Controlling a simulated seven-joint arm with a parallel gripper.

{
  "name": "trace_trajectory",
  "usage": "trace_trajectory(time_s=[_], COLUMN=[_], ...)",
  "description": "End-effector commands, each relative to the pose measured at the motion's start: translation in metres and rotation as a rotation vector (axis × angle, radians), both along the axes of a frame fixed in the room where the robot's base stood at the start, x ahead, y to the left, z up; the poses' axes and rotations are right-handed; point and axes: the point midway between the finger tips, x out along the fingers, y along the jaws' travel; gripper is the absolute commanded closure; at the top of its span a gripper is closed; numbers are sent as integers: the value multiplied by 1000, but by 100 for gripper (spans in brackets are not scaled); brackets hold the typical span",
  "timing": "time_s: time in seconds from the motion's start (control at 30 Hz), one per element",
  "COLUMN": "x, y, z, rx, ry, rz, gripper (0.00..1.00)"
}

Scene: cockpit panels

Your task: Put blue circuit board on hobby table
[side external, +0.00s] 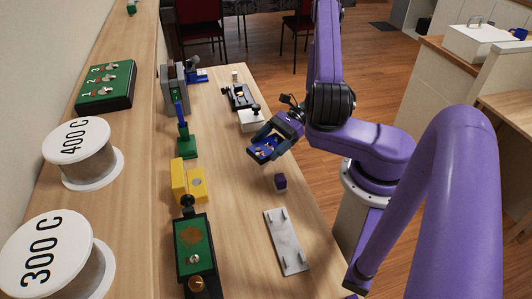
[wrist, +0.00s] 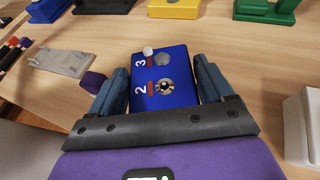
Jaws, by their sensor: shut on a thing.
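The blue circuit board (wrist: 167,80) is between the two fingers of my gripper (wrist: 164,88), which is shut on it. The wrist view shows the markings 2 and 3, a round metal part and a white knob on the board. In the side external view the board (side external: 267,149) is tilted in my gripper (side external: 270,143), above the wooden hobby table (side external: 235,215). The gap between board and table cannot be told exactly. Part of the board is hidden by the gripper body in the wrist view.
A grey plate with pegs (side external: 286,241) and a small purple cube (side external: 280,182) lie in front. A yellow block (side external: 188,181), a green stand (side external: 186,140) and a black-green board (side external: 194,248) stand left. A white box (side external: 252,120) is behind. The table middle has bare wood.

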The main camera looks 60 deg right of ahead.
Motion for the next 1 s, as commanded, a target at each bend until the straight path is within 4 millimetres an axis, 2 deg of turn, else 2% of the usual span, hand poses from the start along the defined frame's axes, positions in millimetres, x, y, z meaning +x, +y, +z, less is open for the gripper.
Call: trace_trajectory(time_s=[0.17,0.47,0.87,0.9,0.97,1.0], x=[7,9,9,9,9,9], y=[-1,-2,-2,-2,-2,-2], z=[-8,-39,-43,-44,-43,-43], rx=[1,1,0,0,-1,-1], ry=[-1,1,0,0,0,0], rz=[1,1,0,0,0,0], gripper=[53,53,53,16,0,0])
